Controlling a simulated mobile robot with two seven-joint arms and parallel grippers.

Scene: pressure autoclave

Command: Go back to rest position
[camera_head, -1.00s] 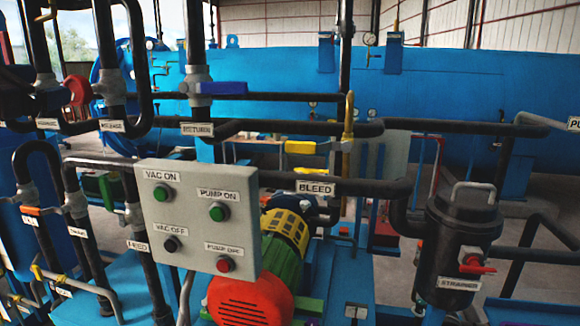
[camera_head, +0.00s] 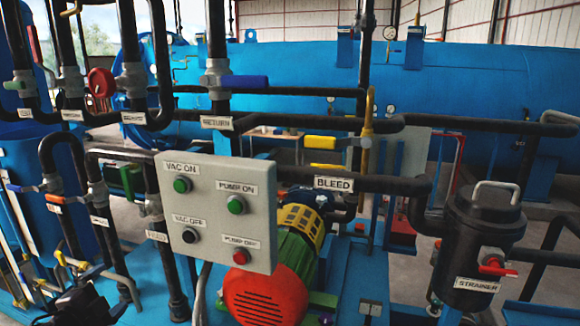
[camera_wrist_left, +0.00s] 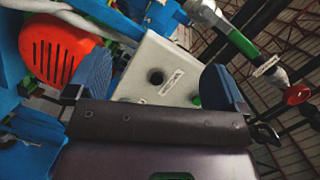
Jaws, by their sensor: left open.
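My left gripper (camera_head: 82,302) shows as a dark shape at the lower left edge of the head view, low and left of the grey control panel (camera_head: 262,222). In the left wrist view the gripper (camera_wrist_left: 157,82) has its two blue fingers wide apart with nothing held between them. The grey panel (camera_wrist_left: 150,52) shows beyond the fingers, apart from them as far as I can tell. The panel has VAC ON, PUMP ON, VAC OFF and PUMP OFF buttons. My right gripper is not in view.
Labelled black pipes with valves stand at the left, near my left gripper. A red and green pump motor (camera_head: 262,294) sits behind the panel. A black strainer (camera_head: 478,245) stands at the right. A large blue autoclave (camera_head: 300,72) fills the back.

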